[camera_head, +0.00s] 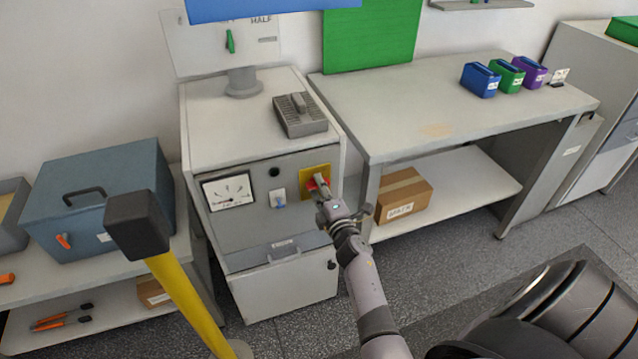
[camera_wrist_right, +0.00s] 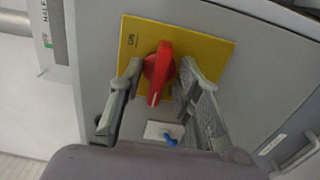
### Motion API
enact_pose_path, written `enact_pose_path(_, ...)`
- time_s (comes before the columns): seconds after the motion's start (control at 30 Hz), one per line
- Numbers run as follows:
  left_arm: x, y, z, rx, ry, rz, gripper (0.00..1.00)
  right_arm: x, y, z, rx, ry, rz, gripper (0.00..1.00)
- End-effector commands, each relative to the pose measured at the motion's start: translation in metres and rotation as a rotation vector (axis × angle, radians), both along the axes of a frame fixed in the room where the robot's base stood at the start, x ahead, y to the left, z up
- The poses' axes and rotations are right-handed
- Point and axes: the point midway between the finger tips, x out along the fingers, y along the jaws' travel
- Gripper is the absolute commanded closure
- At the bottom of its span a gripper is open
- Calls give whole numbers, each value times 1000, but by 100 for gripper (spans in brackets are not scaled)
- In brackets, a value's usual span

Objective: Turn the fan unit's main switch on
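A red rotary switch (camera_wrist_right: 158,72) sits on a yellow plate (camera_wrist_right: 205,52) on the front of the light grey cabinet (camera_head: 275,278). In the head view the yellow plate (camera_head: 313,171) is at the cabinet's upper right, and the red switch is mostly hidden by my right gripper. My right gripper (camera_head: 319,186) is at the switch. In the wrist view my right gripper (camera_wrist_right: 162,72) is open, one finger on each side of the red handle, with small gaps visible. The handle points toward the lower left in that view. My left gripper is not in view.
A yellow post (camera_head: 185,295) with a dark head stands in front at left. A workbench (camera_head: 440,105) stands at right.

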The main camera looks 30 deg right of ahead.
Motion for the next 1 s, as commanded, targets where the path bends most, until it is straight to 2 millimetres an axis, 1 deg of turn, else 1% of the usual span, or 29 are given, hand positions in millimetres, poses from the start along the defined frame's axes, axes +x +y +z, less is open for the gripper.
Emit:
enact_pose_path(0.17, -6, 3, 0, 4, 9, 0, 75, 0, 0, 0, 0, 0, 0, 69)
enact_pose_path(0.4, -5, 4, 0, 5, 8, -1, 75, 0, 0, 0, 0, 0, 0, 85)
enact_pose_path(0.63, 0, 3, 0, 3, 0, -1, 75, 0, 0, 0, 0, 0, 0, 100)
enact_pose_path(1.0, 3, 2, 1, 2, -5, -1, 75, 0, 0, 0, 3, -1, 0, 100)
